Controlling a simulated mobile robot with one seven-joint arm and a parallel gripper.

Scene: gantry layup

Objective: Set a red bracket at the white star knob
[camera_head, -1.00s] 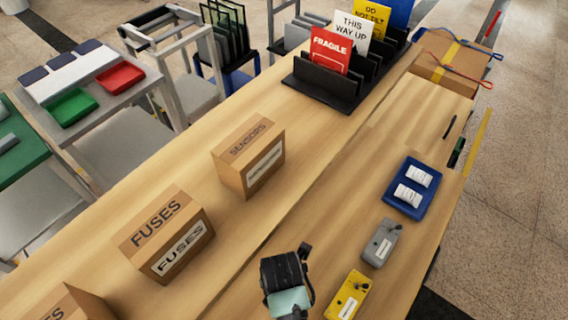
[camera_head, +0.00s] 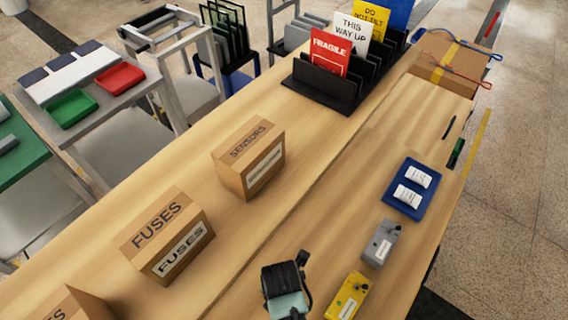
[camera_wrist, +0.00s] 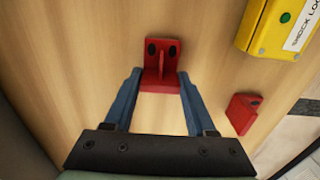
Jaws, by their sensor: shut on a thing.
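A red bracket (camera_wrist: 160,64) with two dark holes is between the blue fingers of my gripper (camera_wrist: 159,82) in the wrist view. A second red bracket (camera_wrist: 243,112) lies to the right, apart from my gripper. In the head view, my gripper (camera_head: 287,300) is low in the middle, over the bench, and its fingertips and the brackets are hidden. No white star knob shows in either view.
A yellow box (camera_head: 347,297), also in the wrist view (camera_wrist: 276,28), is right of my gripper. Behind it are a grey box (camera_head: 381,243) and a blue tray (camera_head: 412,207). Cardboard boxes (camera_head: 168,237) stand left. A black sign rack (camera_head: 322,88) stands at the back.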

